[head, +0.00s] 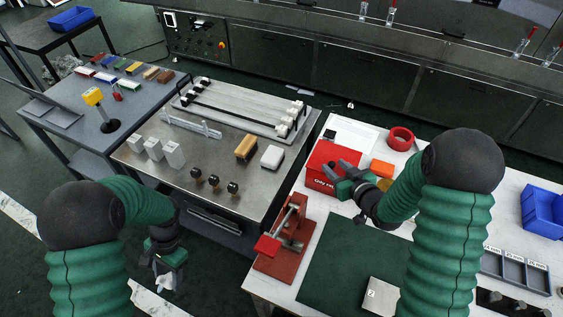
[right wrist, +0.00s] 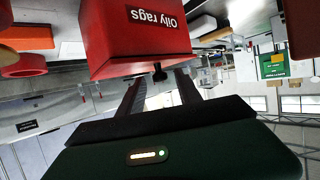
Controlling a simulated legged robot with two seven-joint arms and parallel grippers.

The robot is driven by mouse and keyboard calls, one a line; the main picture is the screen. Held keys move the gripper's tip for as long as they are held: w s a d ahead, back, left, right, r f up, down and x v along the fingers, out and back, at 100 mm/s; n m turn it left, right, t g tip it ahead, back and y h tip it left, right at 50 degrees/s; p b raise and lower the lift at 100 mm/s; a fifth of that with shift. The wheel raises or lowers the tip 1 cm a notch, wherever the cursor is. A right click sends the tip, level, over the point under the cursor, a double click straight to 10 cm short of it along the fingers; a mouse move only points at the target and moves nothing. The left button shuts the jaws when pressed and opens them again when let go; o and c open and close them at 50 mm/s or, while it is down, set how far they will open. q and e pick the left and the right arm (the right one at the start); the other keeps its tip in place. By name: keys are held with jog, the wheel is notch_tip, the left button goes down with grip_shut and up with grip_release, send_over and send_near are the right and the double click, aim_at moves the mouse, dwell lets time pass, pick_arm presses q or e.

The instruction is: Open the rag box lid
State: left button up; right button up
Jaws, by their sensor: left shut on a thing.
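The red rag box (head: 322,163) stands on the white table, right of the steel plate, and looks closed. In the right wrist view the box (right wrist: 140,35) appears upside down, labelled "Oily rags", with a small dark knob (right wrist: 159,72) at its edge. My right gripper (head: 333,172) is at the front right side of the box. In its wrist view the fingers (right wrist: 160,80) are apart, one on each side of the knob; I cannot tell whether they touch it. My left gripper (head: 165,272) hangs low at the left, shut on a pale crumpled thing (head: 165,283).
A red clamp stand (head: 283,240) stands in front of the box. An orange block (head: 382,169) and a red tape roll (head: 400,139) lie beside it. A green mat (head: 345,255) covers the table's front. A blue bin (head: 543,210) stands at the right.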

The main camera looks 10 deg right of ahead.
grip_shut()
dwell(1.2)
